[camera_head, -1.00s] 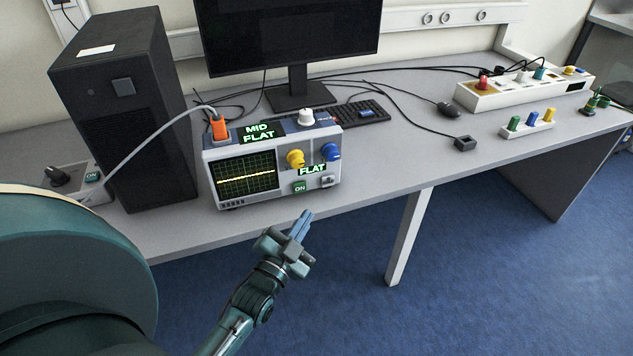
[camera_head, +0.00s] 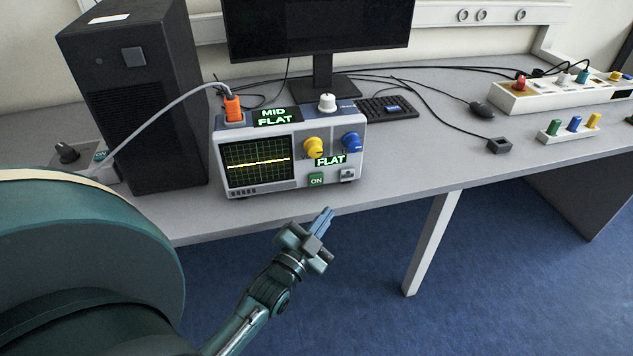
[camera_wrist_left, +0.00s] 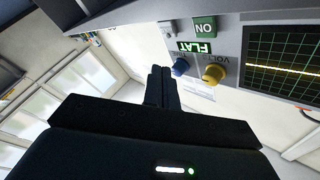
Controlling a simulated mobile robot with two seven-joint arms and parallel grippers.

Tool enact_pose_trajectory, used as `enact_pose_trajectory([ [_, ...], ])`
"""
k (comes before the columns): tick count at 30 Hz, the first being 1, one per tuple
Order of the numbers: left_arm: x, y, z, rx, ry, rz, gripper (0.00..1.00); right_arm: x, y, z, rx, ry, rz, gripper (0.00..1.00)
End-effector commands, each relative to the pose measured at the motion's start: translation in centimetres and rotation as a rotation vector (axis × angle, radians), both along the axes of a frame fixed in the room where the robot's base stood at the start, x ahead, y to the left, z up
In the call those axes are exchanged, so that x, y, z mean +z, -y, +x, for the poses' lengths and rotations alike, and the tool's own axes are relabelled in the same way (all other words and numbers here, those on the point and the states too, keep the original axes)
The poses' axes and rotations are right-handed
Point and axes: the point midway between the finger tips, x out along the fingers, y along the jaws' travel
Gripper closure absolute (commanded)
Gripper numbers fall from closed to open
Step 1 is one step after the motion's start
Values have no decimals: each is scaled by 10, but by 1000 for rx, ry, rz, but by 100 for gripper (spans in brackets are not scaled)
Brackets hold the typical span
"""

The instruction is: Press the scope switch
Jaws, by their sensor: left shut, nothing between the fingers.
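The scope (camera_head: 289,150) stands on the table, its screen showing a flat yellow trace. Its front has a green ON button (camera_head: 317,180), a small grey switch (camera_head: 347,175), a yellow knob (camera_head: 314,147) and a blue knob (camera_head: 351,141). My left gripper (camera_head: 326,215) is shut and empty, in front of and below the scope's front edge, apart from it. In the left wrist view the shut fingers (camera_wrist_left: 162,75) point toward the scope panel, where the ON button (camera_wrist_left: 204,29) and the grey switch (camera_wrist_left: 166,29) show. My right gripper is not in view.
A black computer tower (camera_head: 135,100) stands left of the scope, with a monitor (camera_head: 320,30) and keyboard (camera_head: 385,107) behind. An orange plug with a grey cable (camera_head: 232,107) sits on the scope's top. The table's front edge (camera_head: 400,196) is clear to the right.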

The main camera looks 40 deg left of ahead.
Motion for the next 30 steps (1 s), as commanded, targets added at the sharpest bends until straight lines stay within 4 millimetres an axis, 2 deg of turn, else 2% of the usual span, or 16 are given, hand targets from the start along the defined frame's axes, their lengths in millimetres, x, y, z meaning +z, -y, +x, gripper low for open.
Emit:
enact_pose_trajectory([
  [9,-2,-35,31,1,3,4,100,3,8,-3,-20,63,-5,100],
  [15,-1,-49,45,1,1,2,100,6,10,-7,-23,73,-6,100],
  [30,0,-55,50,1,0,0,100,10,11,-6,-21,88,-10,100],
])
